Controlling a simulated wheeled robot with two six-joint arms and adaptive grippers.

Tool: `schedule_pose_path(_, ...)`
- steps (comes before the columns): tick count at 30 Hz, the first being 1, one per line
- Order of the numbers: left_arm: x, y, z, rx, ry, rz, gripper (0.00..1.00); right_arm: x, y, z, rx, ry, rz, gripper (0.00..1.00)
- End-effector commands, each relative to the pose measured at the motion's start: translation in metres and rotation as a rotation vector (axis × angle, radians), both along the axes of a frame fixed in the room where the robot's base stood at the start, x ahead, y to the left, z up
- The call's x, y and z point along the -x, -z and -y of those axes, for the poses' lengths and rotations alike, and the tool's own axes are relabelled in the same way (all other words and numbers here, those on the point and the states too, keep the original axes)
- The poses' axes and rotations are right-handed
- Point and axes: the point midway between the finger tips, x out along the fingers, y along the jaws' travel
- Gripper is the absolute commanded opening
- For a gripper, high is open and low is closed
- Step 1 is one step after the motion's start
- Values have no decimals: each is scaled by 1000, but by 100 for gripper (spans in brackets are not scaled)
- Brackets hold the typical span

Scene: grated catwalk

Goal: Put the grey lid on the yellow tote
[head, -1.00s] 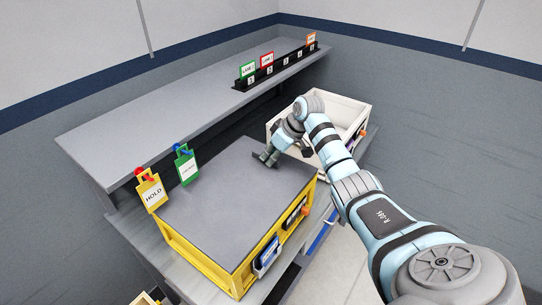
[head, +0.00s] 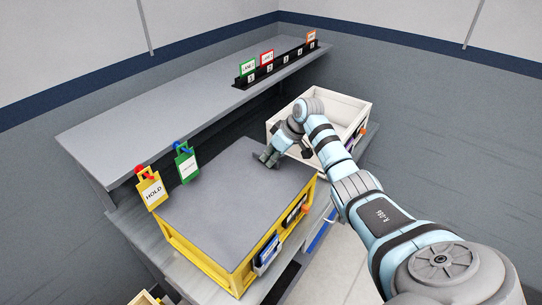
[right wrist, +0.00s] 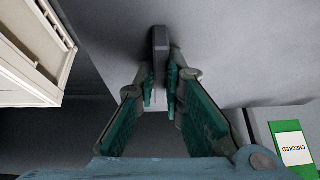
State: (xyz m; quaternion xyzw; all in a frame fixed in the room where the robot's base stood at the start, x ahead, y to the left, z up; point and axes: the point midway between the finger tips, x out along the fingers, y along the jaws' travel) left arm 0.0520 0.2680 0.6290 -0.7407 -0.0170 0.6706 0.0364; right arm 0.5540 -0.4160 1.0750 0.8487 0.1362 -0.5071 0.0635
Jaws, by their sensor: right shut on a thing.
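The yellow tote (head: 207,264) stands on the lower shelf, with its yellow front and right walls showing. The flat grey lid (head: 232,195) lies across its top; I cannot tell whether it is fully seated. My right gripper (head: 268,158) is at the lid's far right part. In the right wrist view, the gripper (right wrist: 161,80) is shut on a dark raised grip (right wrist: 160,42) of the lid (right wrist: 225,50), one finger on each side. My left gripper is not in view.
A white open tote (head: 359,102) stands just beyond the gripper. A grey upper shelf (head: 190,95) runs behind, with a black numbered rack (head: 275,68). A yellow HOLD tag (head: 152,190) and a green tag (head: 186,163) hang near the lid's left edge.

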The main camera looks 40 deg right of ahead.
Motion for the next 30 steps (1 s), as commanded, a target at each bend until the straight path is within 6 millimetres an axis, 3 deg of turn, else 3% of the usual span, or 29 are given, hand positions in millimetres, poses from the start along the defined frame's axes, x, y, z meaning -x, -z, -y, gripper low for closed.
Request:
schedule_pose_path(9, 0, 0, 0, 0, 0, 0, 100, 0, -1, 0, -1, 0, 2, 0)
schedule_pose_path(10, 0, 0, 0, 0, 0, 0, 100, 0, -1, 0, -1, 0, 2, 13)
schedule_pose_path(14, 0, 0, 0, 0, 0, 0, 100, 0, -1, 0, 0, 0, 1, 33)
schedule_pose_path(20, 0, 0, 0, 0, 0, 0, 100, 0, 0, 0, 0, 0, 1, 33)
schedule_pose_path(24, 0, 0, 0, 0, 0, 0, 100, 0, 0, 0, 0, 0, -1, 50)
schedule_pose_path(30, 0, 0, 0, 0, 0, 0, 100, 0, 0, 0, 0, 0, 0, 50)
